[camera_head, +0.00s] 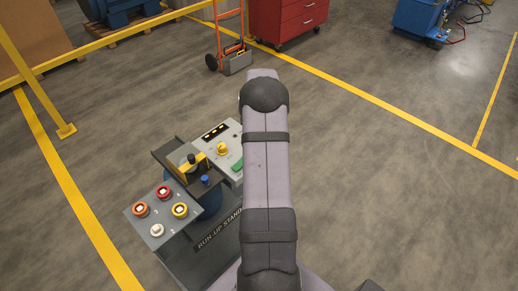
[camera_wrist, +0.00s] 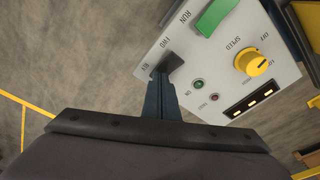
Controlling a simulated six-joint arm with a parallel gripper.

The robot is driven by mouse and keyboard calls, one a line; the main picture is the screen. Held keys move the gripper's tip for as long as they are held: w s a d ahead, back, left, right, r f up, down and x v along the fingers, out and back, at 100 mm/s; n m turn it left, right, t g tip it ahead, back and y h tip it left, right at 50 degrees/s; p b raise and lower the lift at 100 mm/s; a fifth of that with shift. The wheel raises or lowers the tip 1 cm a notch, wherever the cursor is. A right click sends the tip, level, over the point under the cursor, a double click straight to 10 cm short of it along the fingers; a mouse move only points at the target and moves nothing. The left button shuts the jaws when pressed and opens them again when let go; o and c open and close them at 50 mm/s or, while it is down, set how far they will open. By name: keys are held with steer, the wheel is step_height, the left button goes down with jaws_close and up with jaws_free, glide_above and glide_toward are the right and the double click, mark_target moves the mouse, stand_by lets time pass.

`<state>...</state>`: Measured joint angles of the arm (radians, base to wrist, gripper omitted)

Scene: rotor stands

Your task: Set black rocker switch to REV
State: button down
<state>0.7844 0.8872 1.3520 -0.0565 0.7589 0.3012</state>
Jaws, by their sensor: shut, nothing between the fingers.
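The black rocker switch (camera_wrist: 174,60) shows at the edge of the grey control panel (camera_wrist: 220,70) in the wrist view, beside the FWD and REV labels. My gripper (camera_wrist: 162,74) is shut and empty, its fingertips at the REV side of the rocker. The fingers cover part of the switch, so I cannot tell whether they touch it or which way it is tilted. In the head view the panel (camera_head: 229,138) stands left of my arm, which hides the gripper and the rocker.
The panel also carries a green switch (camera_wrist: 215,15), a yellow speed knob (camera_wrist: 256,64), small green and red lamps and a black indicator strip (camera_wrist: 249,103). A box with several round buttons (camera_head: 160,213) stands nearer in the head view. Floor to the right is clear.

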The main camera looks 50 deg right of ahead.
step_height(320, 180, up, 7)
steer(key=p, duration=0.4)
stand_by(0.4)
steer(key=shift+f, duration=0.15)
steer(key=s+a+f+n+g+y, duration=0.2)
steer(key=s+a+f, duration=0.1)
steer(key=s+a, duration=0.45)
steer(key=s+a+f+n+g+y, duration=0.1)
steer(key=s+a+f+n, duration=0.1)
steer(key=s+a, duration=0.55)
steer(key=s+a+r+n, duration=0.2)
steer(key=s+a+r, duration=0.15)
steer(key=a, duration=0.55)
steer(key=s+a+r+n, duration=0.2)
steer(key=a+r, duration=0.2)
steer(key=a, duration=0.5)
steer(key=w+a+r+n+t+h, duration=0.1)
steer(key=w+a+r+n+t, duration=0.1)
steer(key=w+a+r+n, duration=0.2)
steer(key=shift+w+a+r, duration=0.2)
steer(key=shift+a+r, duration=0.05)
steer(key=shift+a, duration=0.95)
